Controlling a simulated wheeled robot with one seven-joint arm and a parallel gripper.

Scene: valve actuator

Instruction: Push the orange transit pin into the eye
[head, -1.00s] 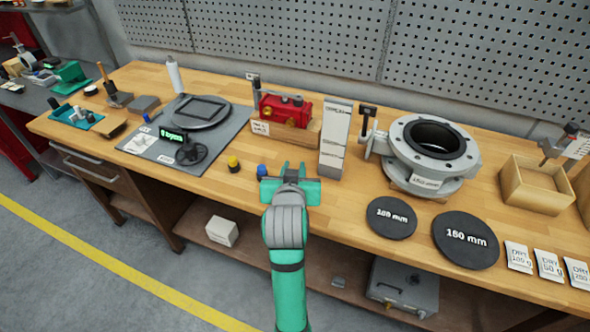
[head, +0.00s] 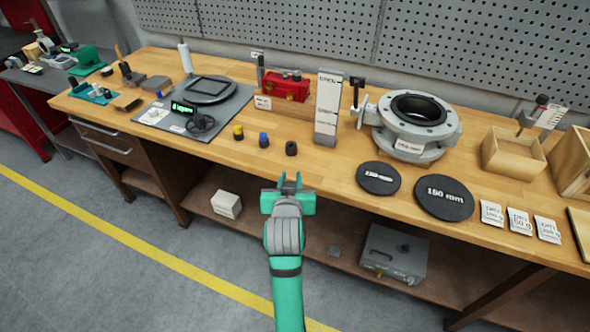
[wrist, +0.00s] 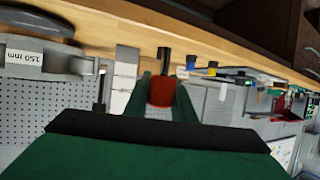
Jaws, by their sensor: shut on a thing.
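My gripper (head: 290,184) is in front of the bench's near edge, fingers pointing toward the bench. In the wrist view, which is upside down, a red-orange piece (wrist: 161,92) fills the gap between its two green fingers; I take it as the orange transit pin held there, its ends hidden. The red valve actuator (head: 286,86) sits on a wooden block at the back of the bench, apart from my gripper. Its eye is too small to make out.
Black (head: 291,148), blue (head: 263,140) and yellow-topped (head: 238,132) knobs stand on the bench between my gripper and the actuator. A tall white block (head: 328,110) is right of the actuator, then a grey flanged valve (head: 412,125). Black discs (head: 444,197) lie right.

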